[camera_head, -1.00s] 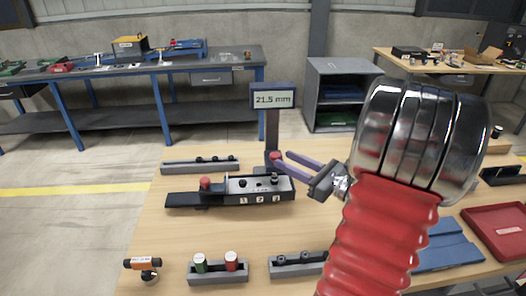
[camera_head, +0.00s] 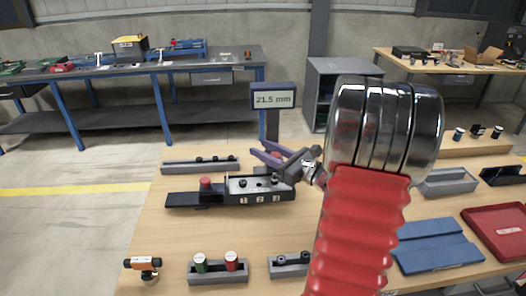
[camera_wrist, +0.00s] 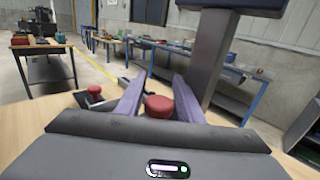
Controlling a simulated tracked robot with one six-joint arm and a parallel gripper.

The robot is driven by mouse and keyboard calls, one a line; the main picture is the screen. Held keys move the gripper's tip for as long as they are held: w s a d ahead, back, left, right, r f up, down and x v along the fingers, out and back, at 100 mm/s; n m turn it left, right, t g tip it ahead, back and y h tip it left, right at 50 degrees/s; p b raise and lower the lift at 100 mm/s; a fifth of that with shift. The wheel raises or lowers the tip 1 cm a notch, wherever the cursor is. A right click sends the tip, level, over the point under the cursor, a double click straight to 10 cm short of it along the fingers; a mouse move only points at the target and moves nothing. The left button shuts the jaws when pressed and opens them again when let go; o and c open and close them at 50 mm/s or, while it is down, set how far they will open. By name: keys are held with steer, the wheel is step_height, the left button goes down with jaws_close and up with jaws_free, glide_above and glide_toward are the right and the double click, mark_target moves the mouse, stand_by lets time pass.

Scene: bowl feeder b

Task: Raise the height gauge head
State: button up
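The height gauge has a dark post (camera_head: 272,125) with a display (camera_head: 272,98) reading 21.5 mm. Its head has a red knob, partly hidden behind my gripper in the head view. In the wrist view the red knob (camera_wrist: 160,107) sits between the two purple fingers, nearer the right one, and the gauge post (camera_wrist: 208,55) rises just beyond on the right. My gripper (camera_head: 259,149) is open, its fingers spread on either side of the knob, with a gap visible at the left finger. I cannot tell whether the right finger touches it.
A dark slide fixture (camera_head: 230,191) with another red knob (camera_head: 205,183) lies just in front of the gauge. A grey rack (camera_head: 200,164) stands behind it. Cans in a holder (camera_head: 218,277) are at the front.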

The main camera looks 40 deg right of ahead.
steer(key=shift+c, duration=0.4)
jaws_close()
